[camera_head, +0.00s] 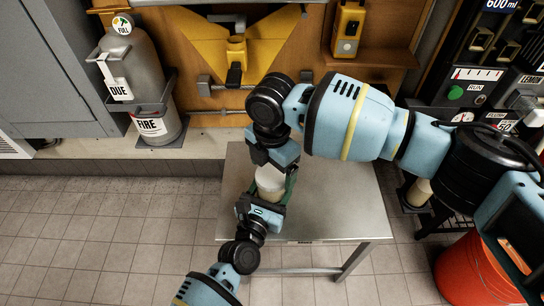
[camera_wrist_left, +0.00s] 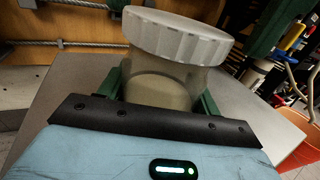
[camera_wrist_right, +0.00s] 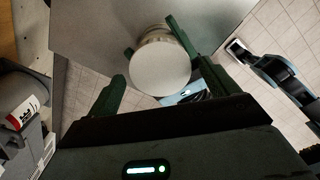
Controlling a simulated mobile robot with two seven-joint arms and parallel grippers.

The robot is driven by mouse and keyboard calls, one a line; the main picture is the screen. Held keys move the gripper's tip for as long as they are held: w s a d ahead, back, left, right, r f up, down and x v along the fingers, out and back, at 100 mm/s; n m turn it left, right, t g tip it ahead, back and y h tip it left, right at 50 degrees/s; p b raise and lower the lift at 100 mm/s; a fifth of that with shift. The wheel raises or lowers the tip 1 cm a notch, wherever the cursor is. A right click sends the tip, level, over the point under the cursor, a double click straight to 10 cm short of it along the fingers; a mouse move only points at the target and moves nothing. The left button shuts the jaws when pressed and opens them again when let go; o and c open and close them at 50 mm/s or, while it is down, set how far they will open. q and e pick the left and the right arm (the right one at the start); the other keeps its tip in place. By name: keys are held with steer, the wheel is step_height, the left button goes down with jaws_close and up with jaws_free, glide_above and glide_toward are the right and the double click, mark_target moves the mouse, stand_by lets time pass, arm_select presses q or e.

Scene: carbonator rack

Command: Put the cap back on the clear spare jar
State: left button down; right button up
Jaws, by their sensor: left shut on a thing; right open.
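The clear spare jar (camera_wrist_left: 160,85) holds a pale beige content and stands roughly upright in my left gripper (camera_head: 263,200). The left gripper is shut on its body, above the metal table. The white ribbed cap (camera_wrist_left: 178,38) sits over the jar's mouth in the left wrist view; I cannot tell whether it is screwed down. In the right wrist view the cap (camera_wrist_right: 160,70) shows as a round pale disc. My right gripper (camera_wrist_right: 160,74) is open, its green fingers apart on either side of the cap's outline; contact is not visible. In the head view the jar (camera_head: 269,184) is partly hidden by both grippers.
The steel table (camera_head: 325,205) is bare around the grippers. A grey cylinder (camera_head: 133,72) stands in a holder at the left. A yellow funnel-like fixture (camera_head: 237,50) is on the wooden back panel. An orange bucket (camera_head: 470,275) stands at the lower right.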

steer(key=shift+f, duration=0.4)
steer(key=c, duration=1)
steer(key=m, duration=0.5)
steer(key=o, duration=1.1)
steer(key=shift+r, duration=0.1)
steer(key=shift+r, duration=2.2)
steer(key=shift+c, duration=0.5)
